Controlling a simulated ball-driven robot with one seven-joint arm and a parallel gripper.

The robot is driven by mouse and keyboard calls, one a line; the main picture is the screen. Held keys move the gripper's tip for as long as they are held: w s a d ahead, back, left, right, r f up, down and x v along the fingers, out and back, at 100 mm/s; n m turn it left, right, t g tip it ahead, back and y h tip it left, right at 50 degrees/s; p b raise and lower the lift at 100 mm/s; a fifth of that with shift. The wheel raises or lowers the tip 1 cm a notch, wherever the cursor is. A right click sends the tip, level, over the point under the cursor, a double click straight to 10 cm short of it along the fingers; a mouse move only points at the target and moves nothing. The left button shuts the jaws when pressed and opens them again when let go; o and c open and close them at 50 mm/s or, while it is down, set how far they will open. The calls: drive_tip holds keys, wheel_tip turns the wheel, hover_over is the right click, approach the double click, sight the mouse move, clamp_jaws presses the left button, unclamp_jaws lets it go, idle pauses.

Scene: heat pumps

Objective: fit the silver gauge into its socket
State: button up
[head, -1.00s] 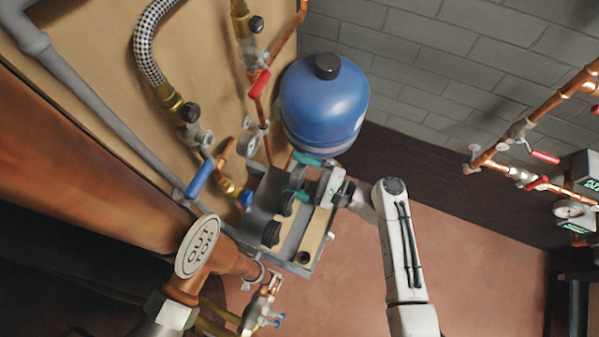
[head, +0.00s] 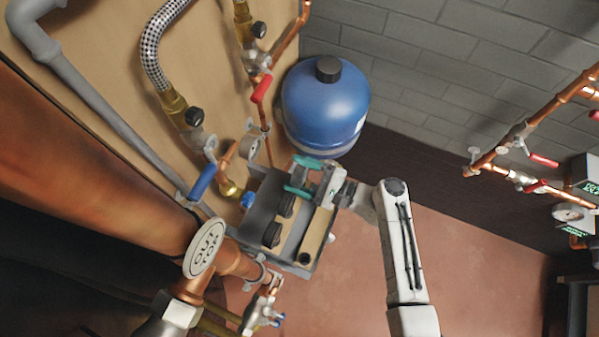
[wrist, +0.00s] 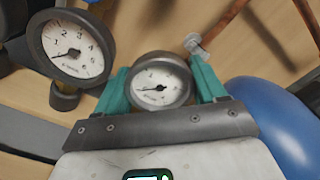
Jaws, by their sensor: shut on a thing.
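In the wrist view, my gripper (wrist: 160,76) has its teal fingers on both sides of a small round gauge (wrist: 161,86) with a silver-grey rim and white dial. It is shut on this silver gauge, and the dial faces the camera. In the head view, my gripper (head: 303,176) is over the upper end of a grey tray (head: 301,270); the held gauge is hard to make out there. The socket cannot be made out for certain.
A larger dark-rimmed gauge (wrist: 77,50) on a brass stem stands left of the held one. Dark round items (head: 271,235) sit in the tray. A blue tank (head: 325,105) is close behind my gripper. A copper pipe with a red-handled valve (head: 262,88) runs nearby.

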sight(305, 172)
drive_tip(key=shift+r+p, duration=1.25)
drive_tip(key=shift+r, duration=0.35)
